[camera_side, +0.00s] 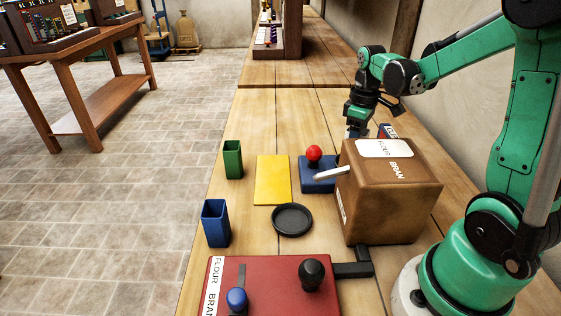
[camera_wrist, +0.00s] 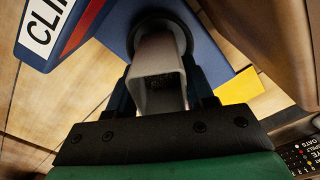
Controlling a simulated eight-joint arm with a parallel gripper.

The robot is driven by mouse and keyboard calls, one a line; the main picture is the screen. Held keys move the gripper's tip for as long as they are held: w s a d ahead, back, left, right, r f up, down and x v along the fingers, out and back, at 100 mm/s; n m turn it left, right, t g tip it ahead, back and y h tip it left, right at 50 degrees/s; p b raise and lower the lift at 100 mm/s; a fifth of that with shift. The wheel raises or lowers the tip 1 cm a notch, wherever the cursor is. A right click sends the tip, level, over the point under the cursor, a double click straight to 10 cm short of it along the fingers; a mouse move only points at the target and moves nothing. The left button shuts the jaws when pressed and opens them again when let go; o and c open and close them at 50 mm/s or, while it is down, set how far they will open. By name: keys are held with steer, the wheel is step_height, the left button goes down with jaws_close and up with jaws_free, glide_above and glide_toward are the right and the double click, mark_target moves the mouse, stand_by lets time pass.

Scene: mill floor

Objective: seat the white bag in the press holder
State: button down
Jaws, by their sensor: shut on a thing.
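In the wrist view the white bag (camera_wrist: 158,72), a pale, square-sided shape, stands between the two dark fingers of my gripper (camera_wrist: 164,97). The gripper is shut on it. The bag's far end overlaps a round dark ring (camera_wrist: 183,27) on a blue body, which looks like the press holder. I cannot tell whether the bag is inside the ring or above it. In the side view my gripper (camera_side: 356,128) points down behind the brown box, beside a blue base (camera_side: 318,186) with a red knob.
The large brown FLOUR BRAN box (camera_side: 385,205) stands close in front of my gripper. A blue lettered panel (camera_wrist: 60,28) is close by. A yellow mat (camera_side: 272,180), black dish (camera_side: 292,220), green bin (camera_side: 233,160), blue bin (camera_side: 215,222) and red panel (camera_side: 270,280) lie left and forward.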

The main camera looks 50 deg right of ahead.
steer(key=shift+f, duration=0.65)
steer(key=c, duration=0.6)
jaws_free()
steer(key=shift+r, duration=0.1)
steer(key=shift+r, duration=5.4)
